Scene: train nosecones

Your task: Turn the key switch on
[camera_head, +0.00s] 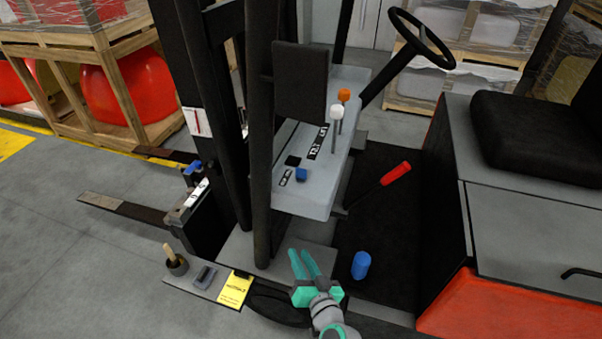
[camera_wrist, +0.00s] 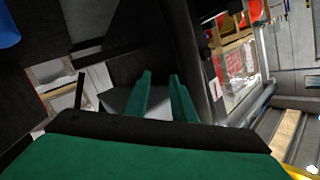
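The grey dashboard (camera_head: 318,190) of a forklift is in the middle of the head view. On its near end are a small blue knob (camera_head: 302,174) and a black square part (camera_head: 293,161) beside a label strip. Which of these is the key switch I cannot tell for sure; no key shape is clear. My teal gripper (camera_head: 304,252) is below the dashboard and in front of it, apart from it, with its fingers pointing up and away. In the wrist view the fingers (camera_wrist: 160,77) have a gap between them with nothing held.
A dark post (camera_head: 260,130) rises left of the dashboard. Two levers with white (camera_head: 336,111) and orange (camera_head: 344,94) knobs stand on it. A red-handled lever (camera_head: 396,174), a steering wheel (camera_head: 422,40) and a blue cylinder (camera_head: 361,265) are to the right.

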